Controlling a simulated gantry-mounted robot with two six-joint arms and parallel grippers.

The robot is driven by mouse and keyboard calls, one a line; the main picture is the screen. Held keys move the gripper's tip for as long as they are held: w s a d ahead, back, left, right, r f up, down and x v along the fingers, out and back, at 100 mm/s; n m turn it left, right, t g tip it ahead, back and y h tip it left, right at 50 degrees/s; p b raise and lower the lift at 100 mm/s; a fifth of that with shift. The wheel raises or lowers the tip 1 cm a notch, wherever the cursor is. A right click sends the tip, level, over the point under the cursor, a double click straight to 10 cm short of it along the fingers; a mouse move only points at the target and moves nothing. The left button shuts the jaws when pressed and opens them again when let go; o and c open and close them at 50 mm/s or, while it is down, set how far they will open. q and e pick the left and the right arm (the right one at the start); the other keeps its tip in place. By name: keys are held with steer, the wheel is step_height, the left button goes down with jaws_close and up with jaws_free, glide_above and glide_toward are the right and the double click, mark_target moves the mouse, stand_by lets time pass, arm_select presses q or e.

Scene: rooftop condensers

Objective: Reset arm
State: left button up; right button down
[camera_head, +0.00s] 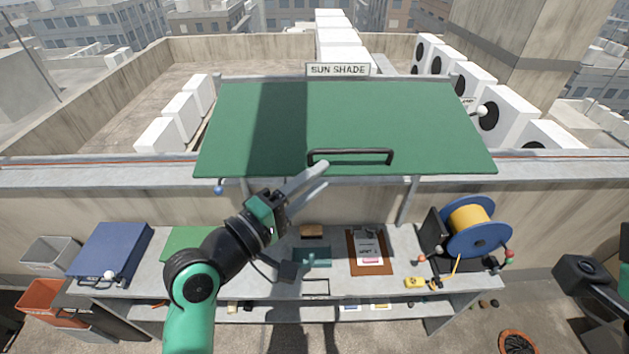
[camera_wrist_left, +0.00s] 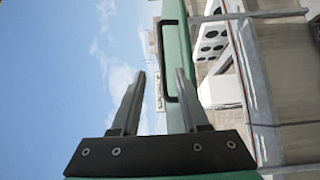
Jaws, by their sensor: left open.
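My left gripper (camera_head: 318,178) is raised above the bench, just below and left of the black handle (camera_head: 350,157) on the front edge of the green sun shade (camera_head: 400,115). In the left wrist view, the two fingers of my left gripper (camera_wrist_left: 160,95) stand apart with nothing between them, and the handle (camera_wrist_left: 170,60) shows beyond them, apart from the fingertips. Part of my right arm shows at the right edge of the head view; its fingers cannot be made out.
The bench (camera_head: 340,285) holds a blue case (camera_head: 110,250), a clipboard (camera_head: 368,252), a yellow item (camera_head: 414,282) and a blue reel with yellow line (camera_head: 475,228). A grey bin (camera_head: 50,254) and an orange bin (camera_head: 45,300) stand at left. White condensers (camera_head: 470,82) stand behind the wall.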

arm_select(q)
steer(key=shift+r, duration=0.1)
stand_by(0.3)
steer(key=s+a+r+m+t+y+p, duration=0.1)
steer(key=s+a+r+m+t, duration=0.15)
steer(key=r, duration=0.65)
steer(key=s+a+r+m+t+p, duration=0.1)
steer(key=s+a+r+t+p, duration=0.15)
steer(key=r, duration=0.65)
steer(key=s+a+r+m+t+y, duration=0.7)
steer(key=s+a+r, duration=0.3)
steer(key=s+r, duration=0.2)
steer(key=shift+s+r+t+y, duration=0.2)
steer(key=shift+s+t+y, duration=0.3)
steer(key=shift+t+y, duration=0.3)
